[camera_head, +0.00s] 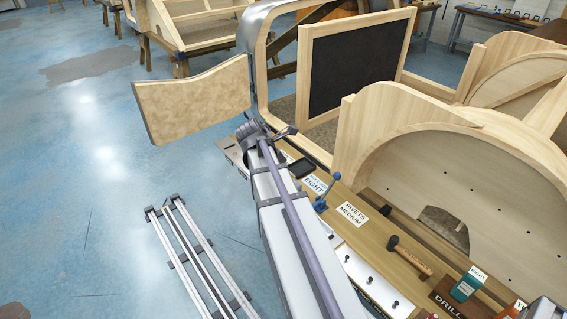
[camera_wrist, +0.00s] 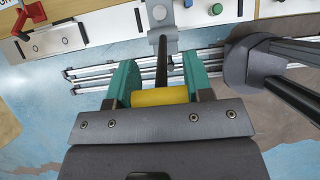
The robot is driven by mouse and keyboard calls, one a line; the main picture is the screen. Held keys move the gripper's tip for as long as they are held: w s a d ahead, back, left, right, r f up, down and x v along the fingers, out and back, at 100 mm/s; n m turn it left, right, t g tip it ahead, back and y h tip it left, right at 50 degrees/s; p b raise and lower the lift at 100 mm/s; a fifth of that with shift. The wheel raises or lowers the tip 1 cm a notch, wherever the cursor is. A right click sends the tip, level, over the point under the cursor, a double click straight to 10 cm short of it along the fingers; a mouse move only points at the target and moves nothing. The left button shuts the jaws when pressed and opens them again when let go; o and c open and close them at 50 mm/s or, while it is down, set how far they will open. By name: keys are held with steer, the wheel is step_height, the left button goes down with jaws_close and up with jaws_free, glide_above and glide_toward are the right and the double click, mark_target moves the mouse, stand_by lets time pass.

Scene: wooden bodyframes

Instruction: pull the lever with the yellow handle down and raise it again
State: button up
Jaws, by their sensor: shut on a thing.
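In the wrist view the yellow handle (camera_wrist: 160,97) lies crosswise between the teal fingers of my gripper (camera_wrist: 160,86), which is shut on it. The lever's dark rod (camera_wrist: 161,62) runs from the handle up the picture to a grey mount (camera_wrist: 160,13) on the bench front. The far ends of the handle are hidden by the fingers. In the head view my arm reaches toward the bench, and I cannot make out the yellow handle or the fingers there.
A red clamp (camera_wrist: 28,15) and a green button (camera_wrist: 215,9) flank the lever mount. In the head view a blue tool (camera_head: 325,190) and a mallet (camera_head: 408,258) sit on the bench, beside a large wooden frame (camera_head: 400,125). Open blue floor (camera_head: 80,200) lies left.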

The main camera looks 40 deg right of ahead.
steer(key=shift+d+r, duration=0.1)
steer(key=shift+d, duration=0.3)
steer(key=o, duration=1.3)
steer(key=p+v, duration=0.9)
steer(key=v, duration=0.1)
steer(key=shift+a+r+p, duration=0.2)
steer(key=shift+r+p, duration=0.1)
